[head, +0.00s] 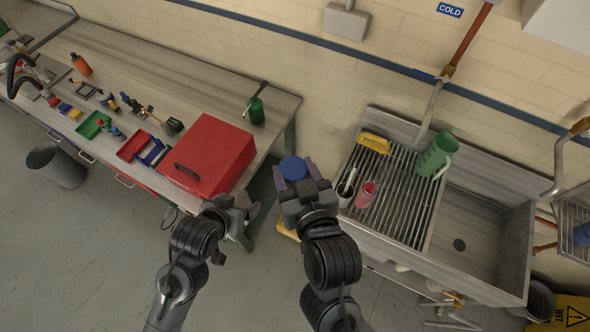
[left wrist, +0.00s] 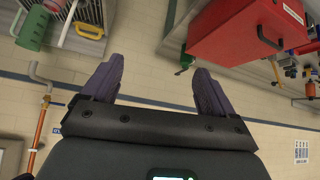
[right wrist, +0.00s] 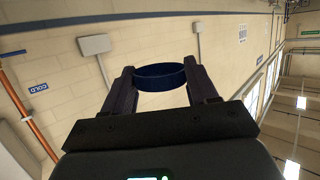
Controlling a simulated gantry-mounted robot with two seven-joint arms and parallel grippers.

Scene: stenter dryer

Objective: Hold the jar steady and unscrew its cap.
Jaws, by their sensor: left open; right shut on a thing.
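A round, flat-topped blue cap (head: 294,168) sits between the fingers of my right gripper (head: 297,175), which is shut on it in front of the gap between the bench and the sink. In the right wrist view the blue cap (right wrist: 160,77) shows as a short, wide band between both fingertips. I see no jar body with it, and cannot tell whether one is hidden. My left gripper (head: 238,207) is apart from it, to the left, near the red box's front right corner. The left wrist view shows its fingers (left wrist: 157,85) spread with nothing between them.
A red box (head: 209,153), a green bottle (head: 256,110) and several tools lie on the bench at left. The sink's drain rack (head: 405,185) holds a green jug (head: 435,155), a pink bottle (head: 366,194) and a cup. Open floor lies in front of the bench.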

